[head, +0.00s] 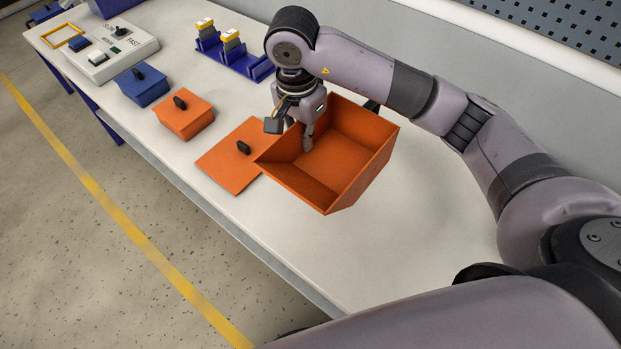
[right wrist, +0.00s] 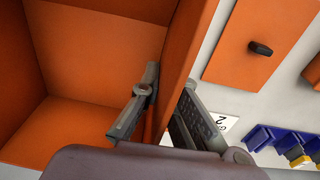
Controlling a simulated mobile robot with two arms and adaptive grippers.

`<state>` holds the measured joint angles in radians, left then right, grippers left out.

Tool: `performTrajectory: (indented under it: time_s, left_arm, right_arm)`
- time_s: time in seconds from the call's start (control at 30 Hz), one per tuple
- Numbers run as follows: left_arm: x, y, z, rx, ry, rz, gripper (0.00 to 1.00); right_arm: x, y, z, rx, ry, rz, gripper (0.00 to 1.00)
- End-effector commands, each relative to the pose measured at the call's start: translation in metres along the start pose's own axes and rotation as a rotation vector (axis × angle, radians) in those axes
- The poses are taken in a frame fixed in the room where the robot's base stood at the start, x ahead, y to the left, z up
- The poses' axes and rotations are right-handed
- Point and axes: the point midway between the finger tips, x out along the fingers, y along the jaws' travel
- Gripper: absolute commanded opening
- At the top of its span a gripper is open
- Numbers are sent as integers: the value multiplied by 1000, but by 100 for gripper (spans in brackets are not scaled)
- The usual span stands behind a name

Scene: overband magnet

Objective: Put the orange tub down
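The orange tub (head: 345,150) is an open, empty box with sloping walls, over the middle of the white table (head: 400,250). My right gripper (head: 308,140) is at the tub's far-left wall, one finger inside and one outside. In the right wrist view, the fingers (right wrist: 165,115) straddle the wall of the tub (right wrist: 95,70) and look closed on it. The tub seems to be held above the table; its underside is hidden, so the gap cannot be judged. My left gripper is not in view.
An orange lid (head: 230,160) with a black knob lies flat beside the tub, partly overlapped by it in the head view. A lidded orange box (head: 185,120), a lidded blue box (head: 142,87), a control panel (head: 105,50) and a blue rack (head: 235,55) stand beyond. The near table is clear.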

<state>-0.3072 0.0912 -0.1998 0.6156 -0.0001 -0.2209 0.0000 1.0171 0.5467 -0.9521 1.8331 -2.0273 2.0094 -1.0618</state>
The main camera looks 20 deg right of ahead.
Motion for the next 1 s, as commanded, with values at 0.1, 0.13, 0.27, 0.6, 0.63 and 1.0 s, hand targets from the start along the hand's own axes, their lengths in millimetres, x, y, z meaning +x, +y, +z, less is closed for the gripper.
performTrajectory:
  time_s: [0.1, 0.13, 0.27, 0.6, 0.63, 1.0]
  left_arm:
    - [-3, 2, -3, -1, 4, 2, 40]
    - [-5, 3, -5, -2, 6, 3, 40]
    - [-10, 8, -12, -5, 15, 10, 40]
    - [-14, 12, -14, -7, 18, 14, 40]
    - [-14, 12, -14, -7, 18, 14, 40]
    - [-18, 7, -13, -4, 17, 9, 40]
  right_arm:
    - [32, 1, 3, 0, -4, 6, 0]
    - [39, 0, 3, 0, -3, 5, 0]
    - [69, 0, 6, -1, -3, 3, 0]
    - [102, -2, 7, -2, 0, 0, 0]
    - [106, -2, 7, -3, 0, 1, 0]
    - [137, -3, 9, -4, 1, -3, 0]
